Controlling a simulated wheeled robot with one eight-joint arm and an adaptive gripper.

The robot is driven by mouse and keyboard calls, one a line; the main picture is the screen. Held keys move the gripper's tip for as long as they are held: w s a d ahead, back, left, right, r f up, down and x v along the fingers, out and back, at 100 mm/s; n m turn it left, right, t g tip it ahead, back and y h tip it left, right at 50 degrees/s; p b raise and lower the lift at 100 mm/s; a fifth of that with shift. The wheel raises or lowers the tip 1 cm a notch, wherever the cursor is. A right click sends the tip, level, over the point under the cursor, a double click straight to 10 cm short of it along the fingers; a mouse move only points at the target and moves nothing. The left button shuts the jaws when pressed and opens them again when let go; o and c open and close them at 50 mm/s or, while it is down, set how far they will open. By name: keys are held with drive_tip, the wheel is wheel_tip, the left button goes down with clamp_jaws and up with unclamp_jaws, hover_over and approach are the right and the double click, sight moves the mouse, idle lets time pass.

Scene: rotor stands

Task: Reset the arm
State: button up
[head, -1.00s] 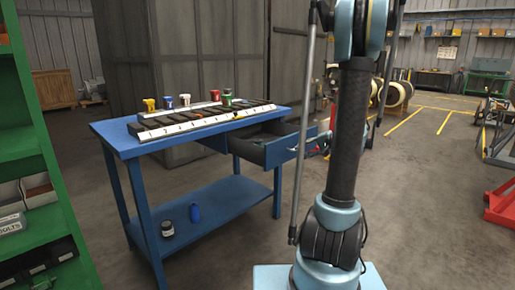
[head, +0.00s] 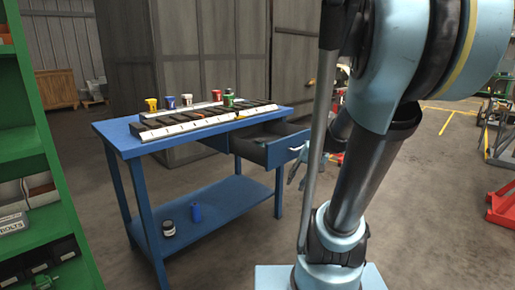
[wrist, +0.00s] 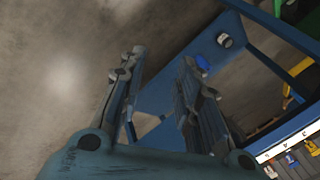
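My arm (head: 365,170) rises at the right of the head view, its upper links large and close to the camera. In the wrist view my gripper (wrist: 158,78) has its two fingers well apart with nothing between them. Floor and part of the blue bench show beyond the fingers. In the head view a small light-blue part by the open drawer looks like my gripper, mostly hidden behind the arm.
A blue workbench (head: 120,138) carries a labelled rack (head: 190,126) with several coloured cups. Its drawer (head: 270,150) stands open towards my arm. A black-and-white jar (head: 168,228) and blue cylinder (head: 196,212) are on its lower shelf. Green shelving (head: 40,150) is left.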

drive_tip(key=s+d+f+n+h, duration=0.1)
drive_tip(key=s+d+f+h, duration=0.1)
drive_tip(key=s, duration=0.4)
drive_tip(key=s+d+f+n+g+h, duration=0.1)
drive_tip(key=s+d+f+h, duration=0.1)
drive_tip(key=s, duration=0.5)
drive_tip(key=shift+f+n, duration=0.4)
drive_tip(key=shift+f, duration=0.15)
drive_tip(key=shift+d, duration=0.1)
drive_tip(key=shift+w+f, duration=0.2)
drive_tip(key=shift+w, duration=0.25)
